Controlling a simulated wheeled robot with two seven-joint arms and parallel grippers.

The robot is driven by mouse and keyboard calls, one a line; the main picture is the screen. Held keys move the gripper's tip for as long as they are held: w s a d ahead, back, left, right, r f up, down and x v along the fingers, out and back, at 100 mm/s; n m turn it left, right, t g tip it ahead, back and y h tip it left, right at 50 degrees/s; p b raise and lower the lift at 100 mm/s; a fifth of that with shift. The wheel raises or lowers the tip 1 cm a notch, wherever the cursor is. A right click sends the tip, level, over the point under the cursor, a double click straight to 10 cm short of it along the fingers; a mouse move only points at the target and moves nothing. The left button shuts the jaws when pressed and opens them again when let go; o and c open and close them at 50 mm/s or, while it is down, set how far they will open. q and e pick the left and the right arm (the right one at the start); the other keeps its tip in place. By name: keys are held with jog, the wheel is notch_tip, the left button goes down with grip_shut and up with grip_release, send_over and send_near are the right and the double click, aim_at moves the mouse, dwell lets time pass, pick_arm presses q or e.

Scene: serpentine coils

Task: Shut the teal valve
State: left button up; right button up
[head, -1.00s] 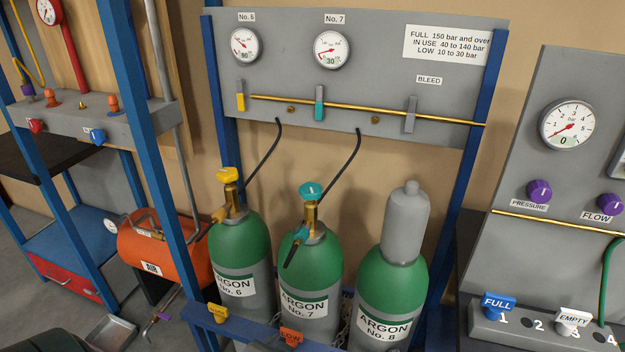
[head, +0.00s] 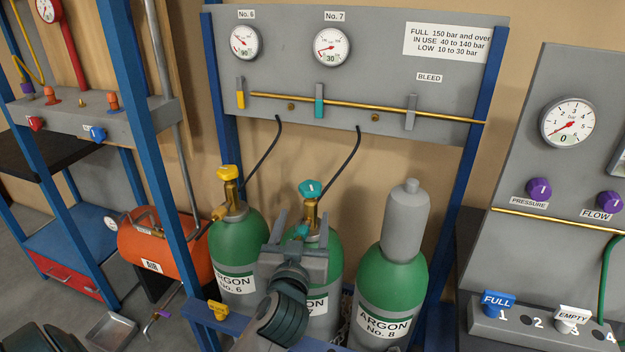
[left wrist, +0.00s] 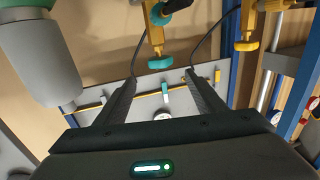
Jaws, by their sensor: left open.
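The teal valve handwheel (head: 310,189) sits on the brass valve on top of the green ARGON No. 7 cylinder (head: 325,262). It also shows in the left wrist view (left wrist: 160,63), between and beyond the fingertips. My left gripper (head: 301,224) is open and empty, in front of the cylinder's neck and below the handwheel, apart from it in the picture. Its two spread fingers show in the left wrist view (left wrist: 160,77). A smaller teal fitting (head: 300,231) shows between the fingers. A teal-tipped lever (head: 319,107) is on the panel above. My right gripper is out of view.
The No. 6 cylinder (head: 235,255) with a yellow handwheel (head: 228,173) stands left. The capped No. 8 cylinder (head: 393,280) stands right. Black hoses (head: 345,166) hang from the gauge panel (head: 380,70) behind. A blue rack post (head: 160,160) stands at left.

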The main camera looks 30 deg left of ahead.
pick_arm(q)
jog(key=shift+w, duration=0.15)
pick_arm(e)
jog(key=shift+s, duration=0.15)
pick_arm(q)
jog(key=p, duration=0.2)
send_near(312, 181)
jog(key=shift+a+f, duration=0.1)
jog(key=shift+f, duration=0.15)
jog(key=x, duration=0.3)
jog(key=p+x, duration=0.2)
jog(key=x, duration=0.6)
jog(key=shift+f, duration=0.15)
jog(key=shift+w+a, duration=0.25)
jog(key=shift+w, duration=0.3)
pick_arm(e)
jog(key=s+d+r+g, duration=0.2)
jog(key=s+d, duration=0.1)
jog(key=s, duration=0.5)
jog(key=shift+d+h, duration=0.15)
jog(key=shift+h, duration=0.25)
pick_arm(q)
jog(key=c, duration=1.1)
